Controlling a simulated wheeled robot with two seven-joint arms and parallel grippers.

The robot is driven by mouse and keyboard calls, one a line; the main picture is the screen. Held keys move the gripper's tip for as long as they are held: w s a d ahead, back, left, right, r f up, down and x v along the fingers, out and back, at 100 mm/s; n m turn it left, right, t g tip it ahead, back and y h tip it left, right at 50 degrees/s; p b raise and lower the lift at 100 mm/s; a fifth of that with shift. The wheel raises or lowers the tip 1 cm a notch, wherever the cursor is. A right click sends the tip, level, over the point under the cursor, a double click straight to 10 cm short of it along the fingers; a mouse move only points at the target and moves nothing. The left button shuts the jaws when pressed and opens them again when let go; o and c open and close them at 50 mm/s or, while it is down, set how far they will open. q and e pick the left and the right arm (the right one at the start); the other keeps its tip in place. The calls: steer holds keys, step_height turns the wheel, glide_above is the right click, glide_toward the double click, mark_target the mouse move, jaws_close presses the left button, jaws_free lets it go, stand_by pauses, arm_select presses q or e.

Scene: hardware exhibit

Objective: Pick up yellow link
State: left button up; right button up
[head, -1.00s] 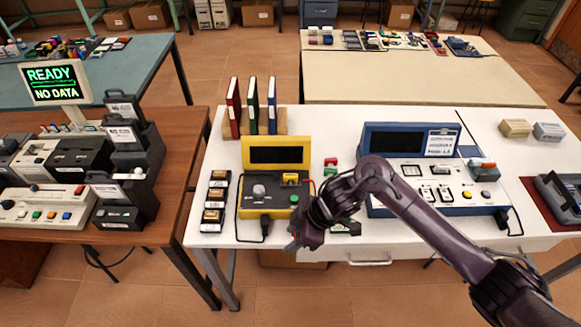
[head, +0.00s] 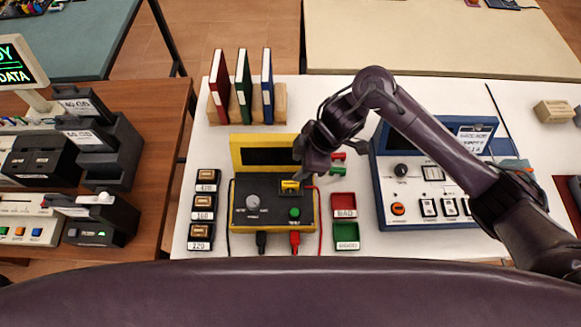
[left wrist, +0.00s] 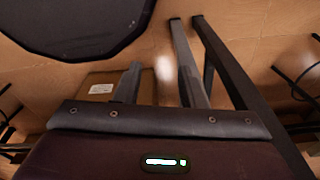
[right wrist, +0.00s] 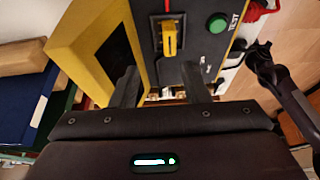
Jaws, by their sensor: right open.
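The yellow link (head: 290,186) sits upright in a slot on the dark panel of the yellow tester (head: 262,141). It also shows in the right wrist view (right wrist: 169,38), ahead of the fingers and slightly right of the middle. My right gripper (right wrist: 160,85) is open and empty, with the link beyond its fingertips, apart from them. In the head view the right gripper (head: 308,170) hangs just above and right of the link. My left gripper (left wrist: 160,75) is open and empty over the floor, and it is out of the head view.
Labelled wooden pieces in black holders (head: 203,208) stand left of the tester. A red tray (head: 343,204) and a green tray (head: 346,237) lie right. A blue console (head: 384,160) stands further right. Three binders (head: 243,82) stand behind the tester.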

mark_target(286, 183)
steer(key=f, duration=0.1)
steer(key=s+a+f, duration=0.1)
steer(key=a+f+p, duration=0.1)
steer(key=shift+s+f, duration=0.2)
steer(key=shift+s, duration=0.15)
steer(key=x, duration=0.2)
steer(key=shift+w+f, duration=0.15)
steer(key=shift+f, duration=0.2)
steer(key=shift+a+f, duration=0.1)
steer(key=shift+f, duration=0.2)
arm_select(q)
steer(key=s, duration=0.1)
steer(key=s+r, duration=0.1)
steer(key=s, duration=0.1)
steer(key=shift+s, duration=0.2)
arm_select(e)
jaws_close()
